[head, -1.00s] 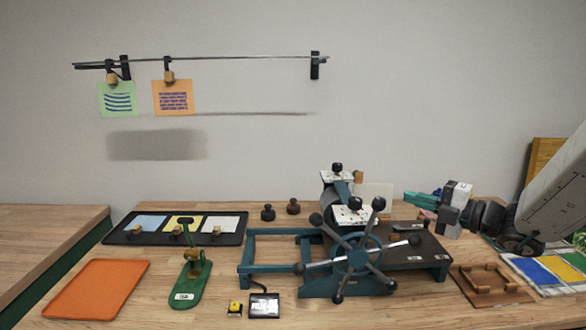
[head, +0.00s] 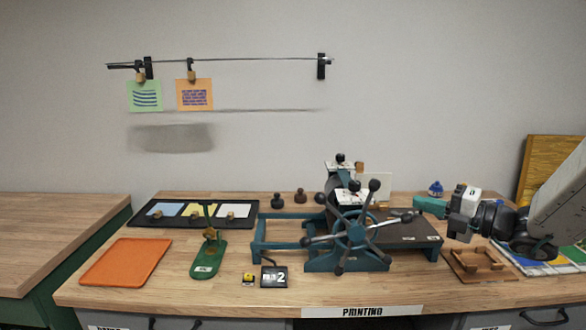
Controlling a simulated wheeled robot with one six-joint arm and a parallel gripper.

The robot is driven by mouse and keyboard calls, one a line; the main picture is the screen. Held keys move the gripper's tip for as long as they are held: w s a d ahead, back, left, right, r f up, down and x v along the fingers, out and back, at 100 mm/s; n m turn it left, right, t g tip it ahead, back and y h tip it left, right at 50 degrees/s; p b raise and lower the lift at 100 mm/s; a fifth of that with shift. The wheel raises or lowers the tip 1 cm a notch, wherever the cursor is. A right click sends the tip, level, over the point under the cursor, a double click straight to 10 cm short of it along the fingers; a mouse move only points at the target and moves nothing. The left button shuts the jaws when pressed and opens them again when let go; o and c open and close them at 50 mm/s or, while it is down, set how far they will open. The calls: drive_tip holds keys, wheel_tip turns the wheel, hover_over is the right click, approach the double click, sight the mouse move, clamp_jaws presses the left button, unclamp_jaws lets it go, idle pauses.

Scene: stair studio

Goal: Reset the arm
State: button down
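My arm comes in from the right edge, over the coloured sheets and a brown wooden frame (head: 482,264).
Two prints hang from a wall rail (head: 240,60).

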drive_tip(key=s+a+f+n+g+h, duration=0.15)
drive_tip(key=s+a+n+g, duration=0.3)
drive_tip(key=s+n, duration=0.55)
drive_tip(key=s+a+f+n+g+h, duration=0.1)
drive_tip(key=s+a+f+n+g, duration=0.2)
drive_tip(key=s+n+g, duration=0.7)
drive_tip(key=s+d+r+n+t+h, duration=0.1)
drive_tip(key=s+n+h, duration=0.4)
drive_tip(key=n, duration=0.6)
drive_tip(key=s+d+r+n+t+h, duration=0.2)
drive_tip(key=s+n+h, duration=0.3)
drive_tip(key=n, duration=0.6)
drive_tip(key=shift+s+d+r+n+t, duration=0.3)
drive_tip(key=shift+s+d+t, duration=0.35)
drive_tip(key=shift+s, duration=0.5)
